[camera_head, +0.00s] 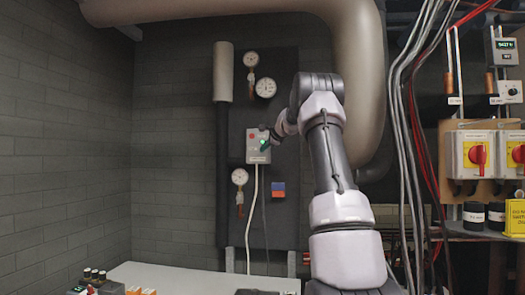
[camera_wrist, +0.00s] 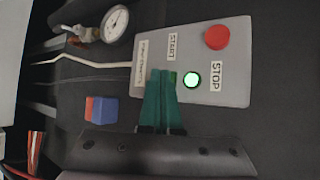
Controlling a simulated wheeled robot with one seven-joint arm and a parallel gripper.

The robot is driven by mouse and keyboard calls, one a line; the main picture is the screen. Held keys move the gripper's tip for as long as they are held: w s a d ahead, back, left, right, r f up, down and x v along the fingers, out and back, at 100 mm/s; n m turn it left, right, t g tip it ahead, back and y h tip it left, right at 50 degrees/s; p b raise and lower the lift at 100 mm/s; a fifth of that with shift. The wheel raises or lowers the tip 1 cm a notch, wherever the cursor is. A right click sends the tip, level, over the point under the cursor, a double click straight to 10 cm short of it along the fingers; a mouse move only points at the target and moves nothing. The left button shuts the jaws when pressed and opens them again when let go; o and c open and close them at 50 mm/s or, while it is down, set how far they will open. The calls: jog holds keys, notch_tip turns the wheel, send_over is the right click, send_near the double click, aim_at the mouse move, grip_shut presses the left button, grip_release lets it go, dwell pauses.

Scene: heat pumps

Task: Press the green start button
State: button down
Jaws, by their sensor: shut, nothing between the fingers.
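The grey control box (camera_wrist: 236,88) is on the dark panel, with START and STOP labels, a red button (camera_wrist: 217,37) and a brightly lit green round light (camera_wrist: 192,79). In the head view the box (camera_head: 252,156) shows the same green glow (camera_head: 263,142). My gripper (camera_wrist: 164,72) has its teal fingers together, with tips over the box face beside the START label and the lit light. A sliver of darker green shows at the tips; the fingers largely hide whatever lies there. I cannot tell whether they touch it. My gripper (camera_head: 266,146) is partly hidden in the head view.
Gauges (camera_head: 265,88) and a blue-and-red block (camera_head: 278,190) are on the panel near the box. Cables hang below the box. A thick beige pipe (camera_head: 365,60) curves behind my arm. Red rotary switches (camera_head: 478,154) are at the right. A pale tabletop (camera_head: 190,277) is below.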

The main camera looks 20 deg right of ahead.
jog(key=shift+s+a, duration=0.35)
jog(key=shift+s, duration=0.2)
jog(key=shift+s+a, duration=0.7)
jog(key=shift+s, duration=0.35)
jog(key=shift+s+a, duration=0.7)
jog(key=shift+s, duration=0.35)
